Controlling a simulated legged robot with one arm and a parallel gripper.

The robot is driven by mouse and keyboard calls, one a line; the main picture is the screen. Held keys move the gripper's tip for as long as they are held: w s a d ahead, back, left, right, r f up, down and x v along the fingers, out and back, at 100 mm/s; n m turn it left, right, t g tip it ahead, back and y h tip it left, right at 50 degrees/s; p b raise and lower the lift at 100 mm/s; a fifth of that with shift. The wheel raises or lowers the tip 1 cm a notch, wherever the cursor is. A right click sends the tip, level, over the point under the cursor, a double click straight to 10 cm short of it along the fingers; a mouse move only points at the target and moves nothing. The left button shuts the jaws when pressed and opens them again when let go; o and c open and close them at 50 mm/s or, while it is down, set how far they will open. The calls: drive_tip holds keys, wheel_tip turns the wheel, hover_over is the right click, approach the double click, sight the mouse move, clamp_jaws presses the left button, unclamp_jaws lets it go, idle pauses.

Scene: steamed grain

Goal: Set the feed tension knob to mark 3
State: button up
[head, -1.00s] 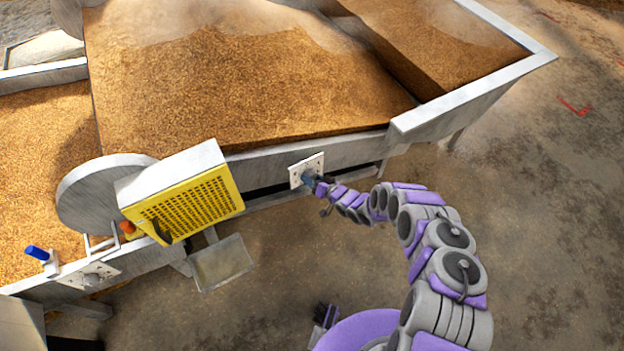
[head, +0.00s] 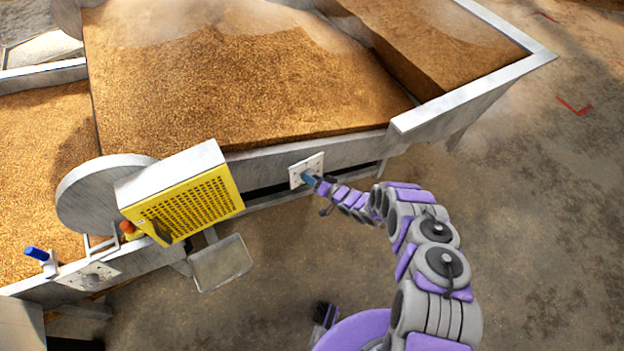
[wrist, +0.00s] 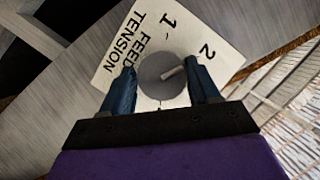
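The feed tension knob (wrist: 158,86) is a grey disc with a pale pointer line, on a white plate (wrist: 115,66) marked FEED TENSION, with 1 and 2 visible. The pointer points right and slightly up in the wrist view, roughly toward the 2 or just past it. Mark 3 is not visible. My gripper (wrist: 163,82) has its blue fingers on opposite sides of the knob, seemingly touching it. In the head view my gripper (head: 310,179) is at the white plate (head: 298,169) on the trough's side, hiding the knob.
The metal trough (head: 440,124) full of grain is behind the plate. A yellow perforated guard (head: 190,210) stands left of my arm, with a grey tray (head: 221,264) below it. A blue-handled lever (head: 38,254) is at the far left.

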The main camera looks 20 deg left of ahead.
drive_tip(key=o, duration=0.4)
drive_tip(key=shift+c, duration=0.2)
drive_tip(key=shift+d, duration=0.1)
drive_tip(key=p+v, duration=0.3)
drive_tip(key=v, duration=1.4)
drive_tip(key=shift+p, duration=0.4)
drive_tip(key=shift+s, duration=0.15)
